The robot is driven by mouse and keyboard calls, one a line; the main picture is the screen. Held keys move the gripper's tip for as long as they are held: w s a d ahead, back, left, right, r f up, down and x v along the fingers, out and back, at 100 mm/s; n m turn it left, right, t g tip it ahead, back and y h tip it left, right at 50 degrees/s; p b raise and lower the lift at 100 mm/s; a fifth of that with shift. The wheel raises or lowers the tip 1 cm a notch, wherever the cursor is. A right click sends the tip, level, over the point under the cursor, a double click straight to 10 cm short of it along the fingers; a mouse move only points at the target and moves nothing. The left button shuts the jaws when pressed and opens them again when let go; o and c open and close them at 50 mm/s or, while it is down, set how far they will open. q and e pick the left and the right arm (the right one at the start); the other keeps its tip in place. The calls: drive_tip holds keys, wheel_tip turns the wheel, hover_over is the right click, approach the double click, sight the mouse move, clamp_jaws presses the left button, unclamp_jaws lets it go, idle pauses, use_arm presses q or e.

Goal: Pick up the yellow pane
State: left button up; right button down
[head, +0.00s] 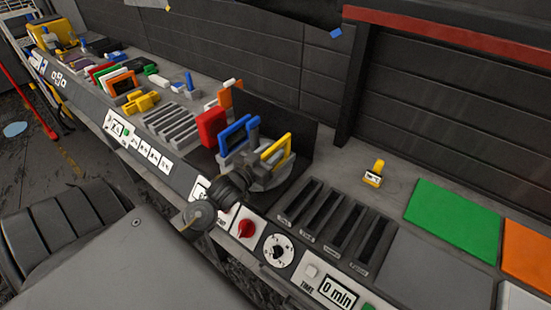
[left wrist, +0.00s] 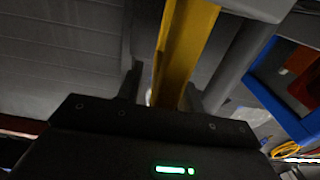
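The yellow pane (head: 288,148) stands upright at the dark machine on the bench, in front of a black upright panel. My left gripper (head: 266,158) is at this pane in the head view, partly covering it. In the left wrist view, a yellow bar of the pane (left wrist: 188,50) runs down between the two fingers of my left gripper (left wrist: 165,90). A gap shows on the bar's left side, so the gripper looks open around it. The pane's lower part is hidden. My right gripper is in neither view.
A blue pane (head: 237,135) and a red block (head: 211,127) stand close to the left of the yellow pane. A slotted rack (head: 335,220) lies to the right. Green (head: 453,220) and orange (head: 528,250) squares lie farther right. A small yellow item (head: 374,174) stands on bare bench.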

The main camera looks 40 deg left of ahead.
use_arm(q)
clamp_jaws()
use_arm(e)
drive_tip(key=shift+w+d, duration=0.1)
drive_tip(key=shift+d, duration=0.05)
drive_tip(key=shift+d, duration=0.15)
